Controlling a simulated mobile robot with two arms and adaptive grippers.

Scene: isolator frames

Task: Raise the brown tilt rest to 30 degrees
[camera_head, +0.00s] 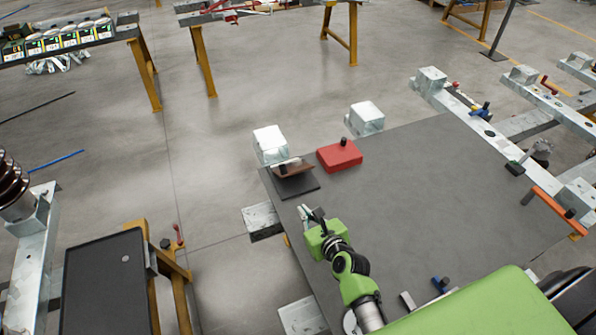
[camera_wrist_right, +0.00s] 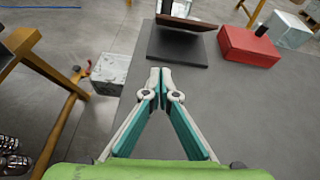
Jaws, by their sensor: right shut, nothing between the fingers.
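The brown tilt rest (camera_head: 294,170) stands on a flat dark base (camera_head: 297,187) at the far left corner of the grey table top. Its brown plate is at a slope, but I cannot read the angle. My left gripper is not in view.
A red block (camera_head: 339,157) with a black knob sits right of the rest. Metal blocks (camera_head: 270,145) (camera_head: 366,118) stand beyond the table's far edge. The table's middle (camera_head: 440,190) is clear. An orange bar (camera_head: 557,212) lies at the right.

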